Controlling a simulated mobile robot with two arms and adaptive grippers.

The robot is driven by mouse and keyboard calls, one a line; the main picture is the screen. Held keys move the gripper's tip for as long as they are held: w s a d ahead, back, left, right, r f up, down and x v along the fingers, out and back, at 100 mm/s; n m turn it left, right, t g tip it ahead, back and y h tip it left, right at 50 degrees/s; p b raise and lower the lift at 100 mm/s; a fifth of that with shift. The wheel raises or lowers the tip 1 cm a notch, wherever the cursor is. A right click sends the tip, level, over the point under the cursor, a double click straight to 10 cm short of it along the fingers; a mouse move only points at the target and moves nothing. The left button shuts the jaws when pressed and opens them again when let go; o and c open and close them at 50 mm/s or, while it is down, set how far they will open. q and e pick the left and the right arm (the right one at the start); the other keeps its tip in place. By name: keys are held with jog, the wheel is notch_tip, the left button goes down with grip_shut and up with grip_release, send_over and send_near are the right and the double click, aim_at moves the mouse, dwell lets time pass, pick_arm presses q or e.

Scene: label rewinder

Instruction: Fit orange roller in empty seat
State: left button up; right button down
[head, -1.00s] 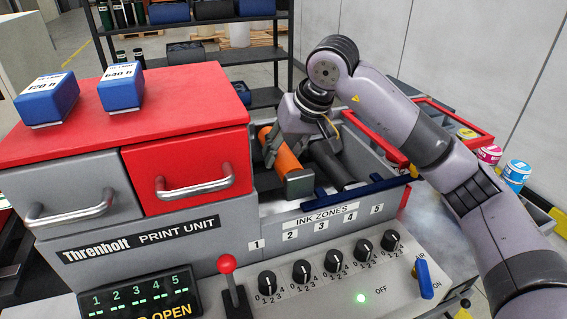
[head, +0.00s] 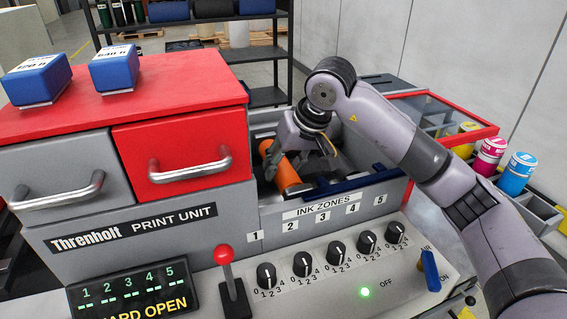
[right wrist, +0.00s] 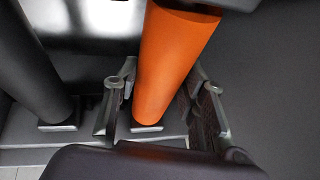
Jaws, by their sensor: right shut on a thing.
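The orange roller (head: 286,172) lies tilted in the open trough of the print unit, its near end behind the front wall. In the right wrist view the orange roller (right wrist: 176,62) runs between my fingers. My right gripper (head: 300,158) is shut on it; the right wrist view shows a finger on each side (right wrist: 162,100). A dark roller (right wrist: 28,70) lies beside it on the left in the right wrist view, with a gap between. The seat under the orange roller is hidden by the roller and gripper. My left gripper is not in view.
A dark blue bar (head: 352,185) runs along the trough's front edge. The red drawer (head: 178,172) and cabinet stand left of the trough. A red lever (head: 226,256) and several knobs are on the front panel. Ink cans (head: 490,155) stand at the right.

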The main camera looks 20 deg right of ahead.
jog(key=shift+f, duration=0.15)
dwell(0.6)
jog(key=c, duration=1.1)
grip_release()
jog(key=shift+s, duration=0.1)
jog(key=shift+o, duration=0.9)
jog(key=shift+f, duration=0.2)
jog(key=v, duration=1.2)
jog(key=shift+r, duration=0.2)
